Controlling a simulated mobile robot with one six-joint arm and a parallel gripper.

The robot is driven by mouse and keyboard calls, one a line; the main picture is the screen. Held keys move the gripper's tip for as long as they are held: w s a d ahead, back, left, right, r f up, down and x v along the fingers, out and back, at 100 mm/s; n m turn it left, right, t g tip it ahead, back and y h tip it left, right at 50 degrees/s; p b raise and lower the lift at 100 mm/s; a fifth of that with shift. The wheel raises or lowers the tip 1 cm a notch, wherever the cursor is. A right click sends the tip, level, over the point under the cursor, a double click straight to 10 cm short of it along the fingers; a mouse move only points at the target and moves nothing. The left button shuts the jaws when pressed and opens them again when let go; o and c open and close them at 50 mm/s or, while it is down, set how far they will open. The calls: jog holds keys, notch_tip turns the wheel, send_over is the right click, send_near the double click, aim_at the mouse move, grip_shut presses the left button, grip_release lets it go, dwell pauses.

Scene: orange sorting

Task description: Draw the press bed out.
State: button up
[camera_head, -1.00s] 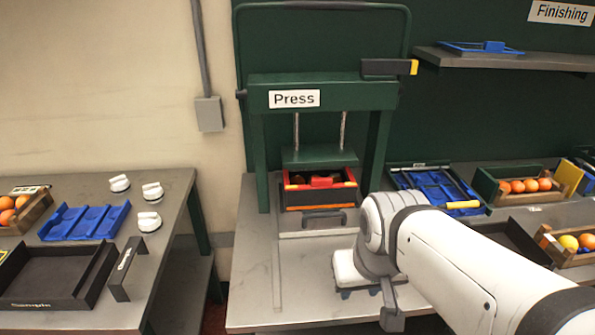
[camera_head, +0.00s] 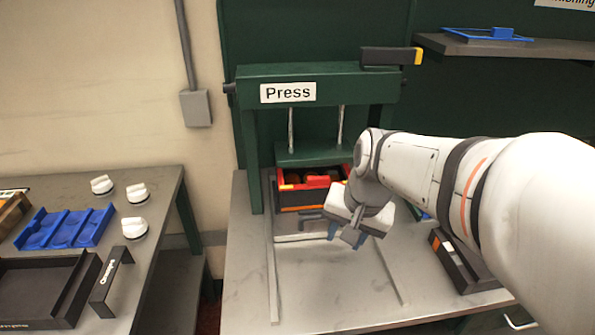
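The green press (camera_head: 315,73), labelled "Press", stands at the back of the grey table. Its bed (camera_head: 290,232) is a pale plate low between the posts, with a dark grey handle (camera_head: 308,215) at its front. A black crate with a red and orange rim (camera_head: 301,197) sits on the bed under the press plate (camera_head: 312,152). My gripper (camera_head: 346,236) points down in front of the bed, just right of the handle. Its bluish fingertips look apart with nothing between them. My gripper and wrist hide the right part of the bed.
The table (camera_head: 300,300) is clear in front of the press, with thin rails (camera_head: 273,270) running forward. A dark box (camera_head: 460,262) lies to the right, partly behind my arm. The left table holds a blue tray (camera_head: 65,228), white knobbed pieces and a black tray (camera_head: 40,292).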

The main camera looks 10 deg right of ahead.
jog(key=w+f+m+y, duration=0.25)
jog(key=w+m, duration=0.45)
jog(key=w, duration=0.5)
jog(key=m, duration=0.5)
send_near(316, 216)
jog(key=shift+y, duration=0.35)
jog(key=x, duration=0.8)
jog(key=shift+w+d+f, duration=0.1)
jog(key=shift+d+f, duration=0.05)
jog(key=shift+d, duration=0.15)
jog(key=shift+c, duration=0.6)
grip_shut()
jog(key=shift+a, duration=0.1)
